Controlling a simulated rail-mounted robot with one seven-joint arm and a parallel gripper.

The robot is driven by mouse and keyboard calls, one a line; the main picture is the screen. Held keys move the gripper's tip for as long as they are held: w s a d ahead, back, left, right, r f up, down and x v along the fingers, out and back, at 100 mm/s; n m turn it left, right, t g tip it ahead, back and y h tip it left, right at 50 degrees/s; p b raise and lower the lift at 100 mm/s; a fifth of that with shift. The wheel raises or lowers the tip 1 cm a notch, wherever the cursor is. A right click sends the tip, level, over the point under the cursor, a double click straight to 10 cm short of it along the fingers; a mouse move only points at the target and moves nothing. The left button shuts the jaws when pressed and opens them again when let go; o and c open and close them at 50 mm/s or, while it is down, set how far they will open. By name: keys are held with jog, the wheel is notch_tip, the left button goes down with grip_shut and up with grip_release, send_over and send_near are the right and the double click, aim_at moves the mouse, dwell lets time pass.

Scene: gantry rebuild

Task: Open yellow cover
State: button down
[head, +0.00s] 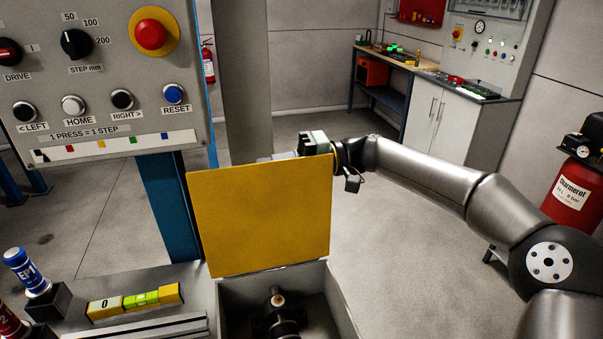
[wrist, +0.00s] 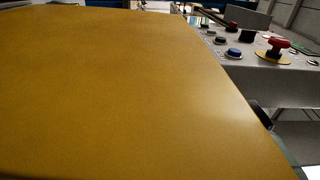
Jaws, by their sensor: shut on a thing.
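The yellow cover (head: 260,215) stands raised, close to upright, over a grey box (head: 345,315) in the head view. The box's inside shows below it, with a dark fitting (head: 278,318) in it. My gripper (head: 300,153) is at the cover's top edge, right of its middle, and is shut on the cover. The cover hides part of the fingers, so the exact grip point does not show. In the wrist view the yellow cover (wrist: 110,90) fills most of the picture, very near the camera.
A control panel (head: 100,75) with a red stop button (head: 151,34) hangs at the upper left, close to the cover; it also shows in the wrist view. Blue (head: 27,270) and red cylinders stand at the lower left. A red tank (head: 574,190) stands far right. Floor behind the cover is clear.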

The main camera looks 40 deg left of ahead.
jog(key=shift+s+d+f, duration=0.15)
jog(key=shift+d, duration=0.05)
jog(key=c, duration=1.5)
grip_release()
jog(key=b+v, duration=0.1)
jog(key=v, duration=1.6)
jog(key=shift+w+d, duration=0.2)
